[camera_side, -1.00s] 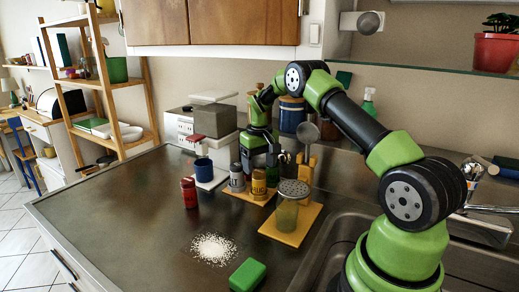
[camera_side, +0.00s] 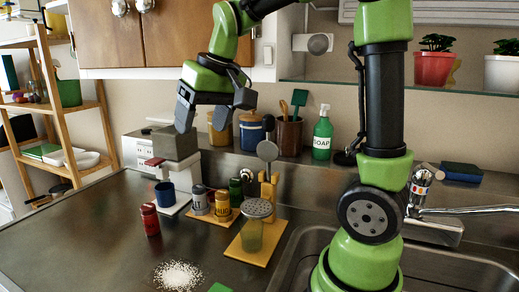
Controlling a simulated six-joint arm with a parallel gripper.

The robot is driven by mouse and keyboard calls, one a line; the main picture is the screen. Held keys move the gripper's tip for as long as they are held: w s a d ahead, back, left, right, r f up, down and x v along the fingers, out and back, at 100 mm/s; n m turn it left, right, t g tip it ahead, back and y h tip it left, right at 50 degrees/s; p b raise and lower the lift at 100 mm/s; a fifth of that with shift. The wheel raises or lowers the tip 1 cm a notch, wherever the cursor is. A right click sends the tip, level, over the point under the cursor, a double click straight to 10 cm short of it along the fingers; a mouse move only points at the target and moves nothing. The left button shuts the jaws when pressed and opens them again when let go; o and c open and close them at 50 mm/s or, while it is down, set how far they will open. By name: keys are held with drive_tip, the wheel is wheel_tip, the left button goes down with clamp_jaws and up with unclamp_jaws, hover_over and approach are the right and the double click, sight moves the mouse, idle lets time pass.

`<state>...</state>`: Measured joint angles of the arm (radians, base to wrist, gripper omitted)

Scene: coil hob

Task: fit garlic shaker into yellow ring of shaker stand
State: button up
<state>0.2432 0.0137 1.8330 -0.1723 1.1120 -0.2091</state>
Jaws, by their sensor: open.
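My gripper (camera_side: 214,110) is open and empty, high above the counter and apart from the shakers. A yellow shaker (camera_side: 222,206) stands upright on the wooden shaker stand (camera_side: 207,221), between a grey shaker (camera_side: 200,202) to its left and a dark green one (camera_side: 236,193) behind it. A red shaker (camera_side: 150,220) stands on the bare counter to the left of the stand. The labels are too small to tell surely which shaker is garlic. The stand's rings, including the yellow one, cannot be made out behind the shakers.
A glass jar with a perforated lid (camera_side: 258,209) stands on a wooden board (camera_side: 240,256) in front of a spoon holder (camera_side: 268,186). A blue mug (camera_side: 165,194) is behind the red shaker. White grains (camera_side: 178,275) lie in front. The left counter is mostly clear.

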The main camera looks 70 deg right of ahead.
drive_tip(key=s+a+t+y, duration=0.1)
drive_tip(key=s+a+t, duration=0.2)
drive_tip(key=s+a, duration=0.5)
drive_tip(key=s+f, duration=0.1)
drive_tip(key=s, duration=0.5)
drive_tip(key=shift+y, duration=0.4)
